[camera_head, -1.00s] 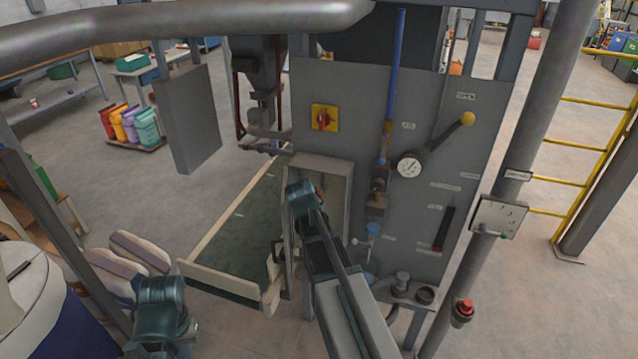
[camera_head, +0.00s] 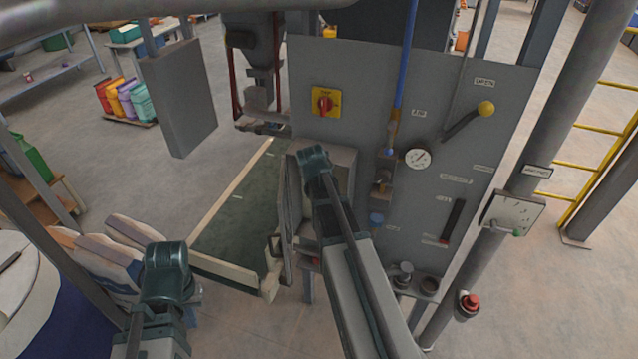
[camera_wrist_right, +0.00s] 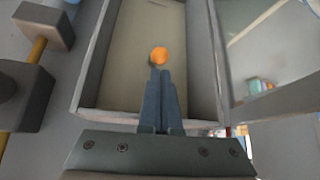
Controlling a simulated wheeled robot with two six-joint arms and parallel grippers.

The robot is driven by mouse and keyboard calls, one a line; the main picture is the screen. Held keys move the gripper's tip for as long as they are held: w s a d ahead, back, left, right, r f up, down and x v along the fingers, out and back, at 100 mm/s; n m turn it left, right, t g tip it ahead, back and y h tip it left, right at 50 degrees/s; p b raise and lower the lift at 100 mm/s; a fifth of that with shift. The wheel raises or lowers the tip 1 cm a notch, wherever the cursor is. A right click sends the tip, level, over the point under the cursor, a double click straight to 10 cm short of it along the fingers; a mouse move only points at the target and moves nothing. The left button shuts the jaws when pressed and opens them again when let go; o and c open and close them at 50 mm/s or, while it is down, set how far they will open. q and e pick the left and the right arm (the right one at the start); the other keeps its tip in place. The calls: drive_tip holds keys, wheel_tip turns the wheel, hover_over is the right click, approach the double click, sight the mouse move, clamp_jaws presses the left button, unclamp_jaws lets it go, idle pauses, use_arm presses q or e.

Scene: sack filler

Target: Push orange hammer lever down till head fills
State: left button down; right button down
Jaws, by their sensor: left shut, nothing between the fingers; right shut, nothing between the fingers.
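The lever's round orange end (camera_wrist_right: 159,56) shows in the right wrist view, inside a shallow grey open-fronted box (camera_wrist_right: 90,60). My right gripper (camera_wrist_right: 160,73) is shut and empty, its fingertips just below the orange end in the picture. I cannot tell whether they touch. In the head view the box (camera_head: 343,165) is on the left of the grey panel, and my right arm hides the lever and right gripper. My left arm (camera_head: 166,268) is low at the left with nothing seen held; its gripper is largely hidden behind the arm. The filling head cannot be made out clearly.
A green conveyor (camera_head: 235,228) runs left of the box. Pale sacks (camera_head: 120,250) lie beside my left arm. A post with a red button (camera_head: 469,302) stands right.

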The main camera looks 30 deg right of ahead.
drive_tip(key=b+x, duration=0.5)
drive_tip(key=x, duration=0.1)
drive_tip(key=shift+f, duration=0.2)
drive_tip(key=shift+w+d, duration=0.1)
drive_tip(key=shift+w, duration=0.1)
drive_tip(key=shift+b, duration=0.3)
drive_tip(key=shift+s+a+f+b, duration=0.4)
drive_tip(key=shift+s+f, duration=0.1)
drive_tip(key=shift+s, duration=0.1)
drive_tip(key=shift+s+a+f+b, duration=0.35)
drive_tip(key=shift+s+a+f, duration=0.05)
drive_tip(key=shift+s+f, duration=0.15)
